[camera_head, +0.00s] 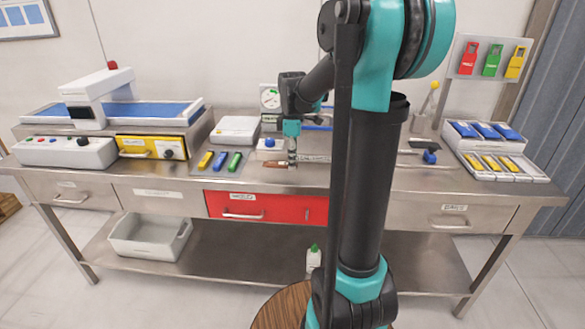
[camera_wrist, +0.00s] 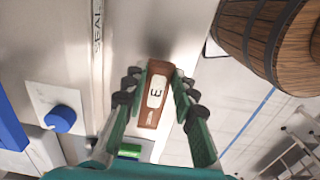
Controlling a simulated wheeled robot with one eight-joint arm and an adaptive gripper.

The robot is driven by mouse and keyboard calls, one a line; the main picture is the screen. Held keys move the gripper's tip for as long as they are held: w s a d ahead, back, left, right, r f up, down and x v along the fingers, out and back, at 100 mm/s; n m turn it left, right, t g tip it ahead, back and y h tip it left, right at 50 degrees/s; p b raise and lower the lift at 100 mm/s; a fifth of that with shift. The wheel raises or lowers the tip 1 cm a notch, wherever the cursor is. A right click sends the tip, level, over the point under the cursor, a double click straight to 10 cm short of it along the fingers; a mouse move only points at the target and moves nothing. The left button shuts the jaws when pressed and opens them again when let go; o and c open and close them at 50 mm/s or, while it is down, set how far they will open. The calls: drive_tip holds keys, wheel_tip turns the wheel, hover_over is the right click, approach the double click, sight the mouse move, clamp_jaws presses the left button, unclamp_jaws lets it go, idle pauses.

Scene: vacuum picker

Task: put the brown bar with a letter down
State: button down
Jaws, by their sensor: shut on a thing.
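The brown bar (camera_wrist: 152,112) carries a white label with one dark letter, seen turned in the wrist view. My gripper (camera_wrist: 157,92) is shut on it, with green and black fingers along both long sides. In the head view my gripper (camera_head: 292,162) points down over the middle of the steel workbench (camera_head: 170,186), close to its front edge. The brown bar also shows there (camera_head: 276,164), low at the tabletop; I cannot tell whether it touches the surface.
A blue knob on a white plate (camera_head: 269,144) stands just behind my gripper. Yellow, blue and green bars (camera_head: 220,161) lie to the left. A red drawer (camera_head: 240,205) is below. A wooden barrel (camera_wrist: 268,38) is at upper right in the wrist view.

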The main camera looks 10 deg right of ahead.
drive_tip(key=shift+f, duration=1.65)
drive_tip(key=c, duration=1.2)
unclamp_jaws()
drive_tip(key=shift+f, duration=0.1)
wheel_tip(320, 180, up, 11)
drive_tip(key=shift+r, duration=0.1)
drive_tip(key=s+f+m+t, duration=0.1)
drive_tip(key=s+f+m, duration=0.3)
drive_tip(key=s+f, duration=0.2)
drive_tip(key=s+f+m+t, duration=0.1)
drive_tip(key=s+f+m, duration=0.4)
drive_tip(key=s+f, duration=0.2)
drive_tip(key=s+f+m+t, duration=0.2)
drive_tip(key=s+f+m, duration=0.3)
drive_tip(key=s+f, duration=0.1)
drive_tip(key=shift+s+d+f, duration=0.1)
drive_tip(key=shift+s+f, duration=0.2)
drive_tip(key=shift+s, duration=0.6)
